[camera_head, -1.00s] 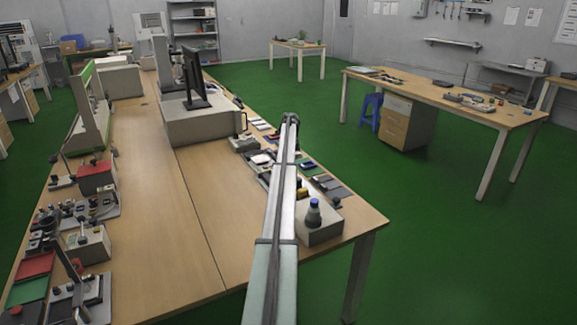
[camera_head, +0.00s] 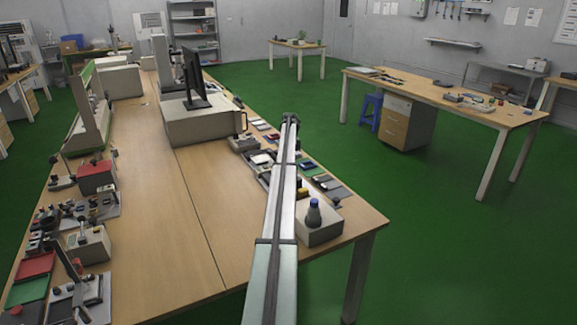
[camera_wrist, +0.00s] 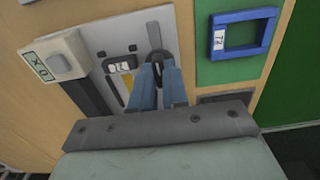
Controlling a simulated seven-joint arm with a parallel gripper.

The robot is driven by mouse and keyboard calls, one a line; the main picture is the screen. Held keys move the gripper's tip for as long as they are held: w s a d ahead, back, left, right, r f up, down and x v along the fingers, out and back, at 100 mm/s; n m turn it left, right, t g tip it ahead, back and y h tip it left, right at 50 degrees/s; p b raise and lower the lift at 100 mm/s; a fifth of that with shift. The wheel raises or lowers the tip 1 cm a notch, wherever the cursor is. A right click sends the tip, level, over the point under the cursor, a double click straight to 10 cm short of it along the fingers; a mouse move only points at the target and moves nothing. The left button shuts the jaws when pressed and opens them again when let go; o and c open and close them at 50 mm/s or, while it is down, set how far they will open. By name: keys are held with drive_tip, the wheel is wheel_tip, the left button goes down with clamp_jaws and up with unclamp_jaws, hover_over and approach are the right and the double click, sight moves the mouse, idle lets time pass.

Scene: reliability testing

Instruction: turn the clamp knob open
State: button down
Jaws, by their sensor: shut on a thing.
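In the wrist view, a dark clamp knob (camera_wrist: 154,38) with a narrow upright handle stands on a light grey plate (camera_wrist: 112,34). My gripper (camera_wrist: 158,72) has its two blue-grey fingers close together at the knob's near side, shut on it. The fingers hide the knob's lower part, so its exact turn angle cannot be told. A small dark-framed label tag (camera_wrist: 122,65) and a yellow strip (camera_wrist: 128,84) lie on the plate left of the fingers. In the head view my arm reaches over the bench and hides the gripper and knob.
In the wrist view, a blue square frame (camera_wrist: 243,34) lies on a green plate to the right. A white box (camera_wrist: 58,57) with a green label is at the left. In the head view, a grey box with a blue-topped knob (camera_head: 314,212) stands right of my arm.

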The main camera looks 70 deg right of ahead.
drive_tip(key=c, duration=1.5)
unclamp_jaws()
drive_tip(key=shift+d, duration=0.25)
drive_tip(key=shift+o, duration=1)
drive_tip(key=shift+a, duration=0.1)
drive_tip(key=shift+r, duration=0.1)
drive_tip(key=shift+a+r, duration=0.1)
drive_tip(key=shift+r, duration=2.05)
